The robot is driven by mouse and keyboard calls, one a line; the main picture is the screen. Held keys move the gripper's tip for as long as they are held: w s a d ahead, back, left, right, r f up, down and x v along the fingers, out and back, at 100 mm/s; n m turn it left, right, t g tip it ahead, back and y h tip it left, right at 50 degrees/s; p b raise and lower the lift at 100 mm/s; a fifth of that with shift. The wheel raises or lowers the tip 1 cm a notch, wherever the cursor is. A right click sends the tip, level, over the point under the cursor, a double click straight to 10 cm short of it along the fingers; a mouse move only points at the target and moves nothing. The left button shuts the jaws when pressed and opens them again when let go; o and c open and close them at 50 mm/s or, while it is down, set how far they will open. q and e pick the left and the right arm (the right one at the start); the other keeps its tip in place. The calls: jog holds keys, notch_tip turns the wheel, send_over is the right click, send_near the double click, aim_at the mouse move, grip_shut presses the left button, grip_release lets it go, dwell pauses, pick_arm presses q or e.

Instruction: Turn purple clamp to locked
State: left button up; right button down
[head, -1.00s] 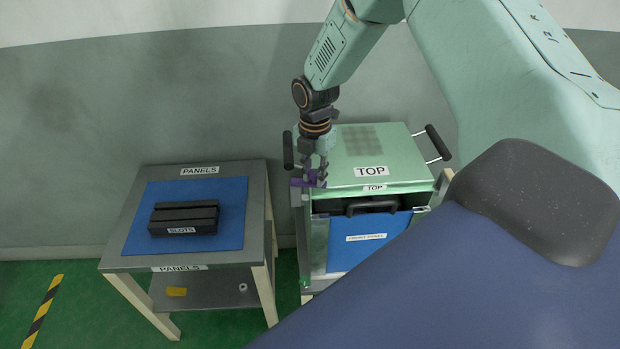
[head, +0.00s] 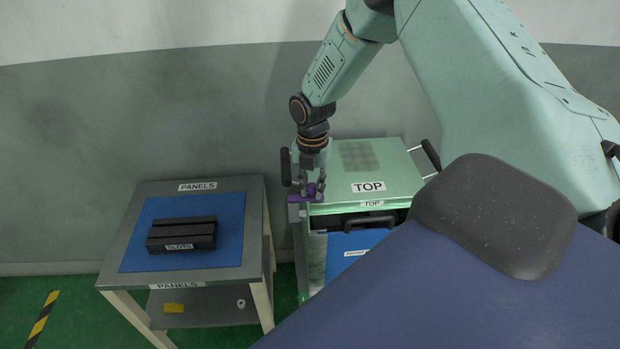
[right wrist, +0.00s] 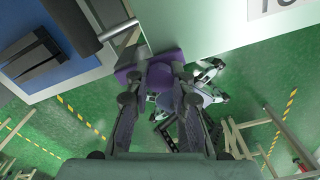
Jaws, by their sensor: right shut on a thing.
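The purple clamp (head: 306,197) sits at the front left corner of the green box lid marked TOP (head: 372,170). It also shows in the right wrist view (right wrist: 164,56), beside the lid edge. My right gripper (head: 312,192) comes down from above and is shut on the purple clamp; its fingers hide part of the clamp. In the right wrist view the two fingers (right wrist: 159,72) reach up to the purple part. I cannot read the clamp's locked or unlocked mark. My left gripper is not in view.
A black side handle (head: 286,167) stands close left of my right gripper. The PANELS table (head: 255,225) at left carries a black slotted block (head: 182,234).

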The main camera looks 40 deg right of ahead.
aim_at(312, 185)
jog(key=shift+w+d+r, duration=0.1)
jog(key=shift+w+r, duration=0.1)
jog(key=shift+w, duration=0.05)
jog(key=c, duration=1.5)
grip_release()
jog(key=o, duration=0.3)
jog(key=shift+s, duration=0.15)
jog(key=shift+o, duration=0.2)
jog(key=shift+f, duration=0.1)
notch_tip(312, 185, up, 12)
